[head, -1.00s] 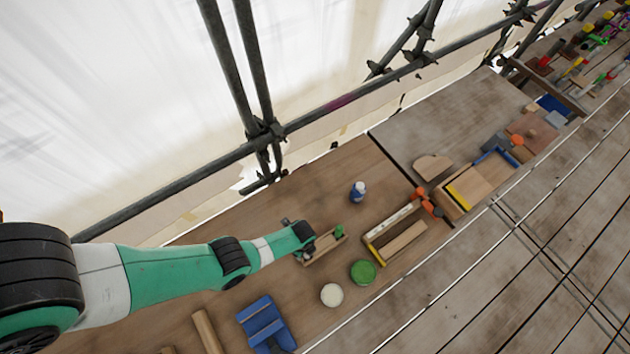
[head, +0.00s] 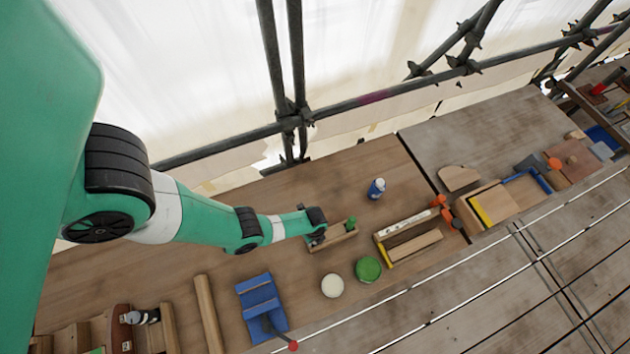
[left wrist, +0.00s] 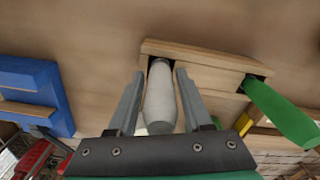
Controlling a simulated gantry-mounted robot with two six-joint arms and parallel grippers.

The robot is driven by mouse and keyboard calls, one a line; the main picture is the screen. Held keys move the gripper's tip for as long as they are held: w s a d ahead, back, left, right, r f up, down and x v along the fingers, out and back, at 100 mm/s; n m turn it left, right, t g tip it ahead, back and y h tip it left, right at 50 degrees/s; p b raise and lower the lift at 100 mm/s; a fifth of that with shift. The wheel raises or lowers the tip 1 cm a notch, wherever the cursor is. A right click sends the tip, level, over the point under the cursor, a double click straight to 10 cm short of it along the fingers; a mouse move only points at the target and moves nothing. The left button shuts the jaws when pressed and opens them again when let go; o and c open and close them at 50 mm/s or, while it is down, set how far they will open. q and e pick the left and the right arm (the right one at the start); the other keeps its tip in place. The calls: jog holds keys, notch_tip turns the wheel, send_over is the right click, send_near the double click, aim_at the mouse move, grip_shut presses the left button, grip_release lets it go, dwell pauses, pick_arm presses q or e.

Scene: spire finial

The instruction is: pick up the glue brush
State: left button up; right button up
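A small wooden rack (head: 333,237) stands on the plank bench and shows close up in the left wrist view (left wrist: 205,62). A pale grey handle (left wrist: 160,98) and a green handle (left wrist: 282,112) stick out of its slots. The working ends are hidden, so I cannot tell by bristles which is the glue brush. My left gripper (left wrist: 158,100) is open, with one finger on each side of the pale handle. A narrow gap shows at the left finger; the right finger is very close to the handle. In the head view my left gripper (head: 318,238) is at the rack's left end.
A blue-and-white bottle (head: 376,188) stands behind the rack. A green lid (head: 368,269) and a cream disc (head: 332,285) lie in front. A blue holder (head: 261,306) is front left, and a wooden tray (head: 408,238) is to the right. Scaffold poles (head: 345,107) run behind.

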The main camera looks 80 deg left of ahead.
pick_arm(q)
grip_shut()
jog(key=shift+r, duration=0.1)
